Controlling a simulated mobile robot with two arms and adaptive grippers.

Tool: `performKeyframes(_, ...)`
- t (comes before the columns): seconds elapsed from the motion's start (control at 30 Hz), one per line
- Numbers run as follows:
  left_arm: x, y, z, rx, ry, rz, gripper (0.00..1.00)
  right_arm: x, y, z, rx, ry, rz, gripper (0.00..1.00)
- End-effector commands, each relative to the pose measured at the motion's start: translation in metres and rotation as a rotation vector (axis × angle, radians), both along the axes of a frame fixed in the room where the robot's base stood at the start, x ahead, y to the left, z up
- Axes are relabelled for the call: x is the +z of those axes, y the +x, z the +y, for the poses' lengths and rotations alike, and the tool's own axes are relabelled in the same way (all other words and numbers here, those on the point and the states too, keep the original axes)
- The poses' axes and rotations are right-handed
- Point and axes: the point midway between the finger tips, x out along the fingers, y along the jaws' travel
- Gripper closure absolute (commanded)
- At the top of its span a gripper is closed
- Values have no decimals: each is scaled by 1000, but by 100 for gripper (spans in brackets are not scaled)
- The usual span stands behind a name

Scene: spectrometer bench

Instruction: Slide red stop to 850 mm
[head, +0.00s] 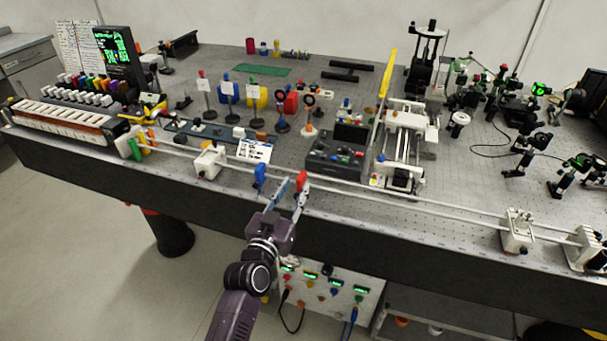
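The red stop (301,180) stands upright on the long pale rail (375,199) near the table's front edge. A blue stop (260,173) stands on the same rail to its left. My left gripper (291,184) reaches up from below at the front edge, with its two fingers spread apart. Its right fingertip overlaps the lower part of the red stop, and its left finger lies between the blue and red stops. I cannot tell whether the finger touches the red stop. The scale marks are too small to read. My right gripper is out of view.
A white carriage block (209,161) sits on the rail to the left, and another white block (516,231) to the right. A dark control box (336,154) stands just behind the red stop. The rail between the red stop and the right block looks clear.

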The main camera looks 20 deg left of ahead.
Motion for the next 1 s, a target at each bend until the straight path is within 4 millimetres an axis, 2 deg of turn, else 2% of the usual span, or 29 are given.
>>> performKeyframes(0.2,2,36,-1,-1,0,-1,71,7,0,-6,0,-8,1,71)
performKeyframes(0.4,1,58,-2,0,1,0,71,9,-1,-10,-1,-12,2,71)
performKeyframes(0.8,0,65,-2,-1,1,2,71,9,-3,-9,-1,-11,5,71)
performKeyframes(1.0,0,65,-2,-1,1,2,93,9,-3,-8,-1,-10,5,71)
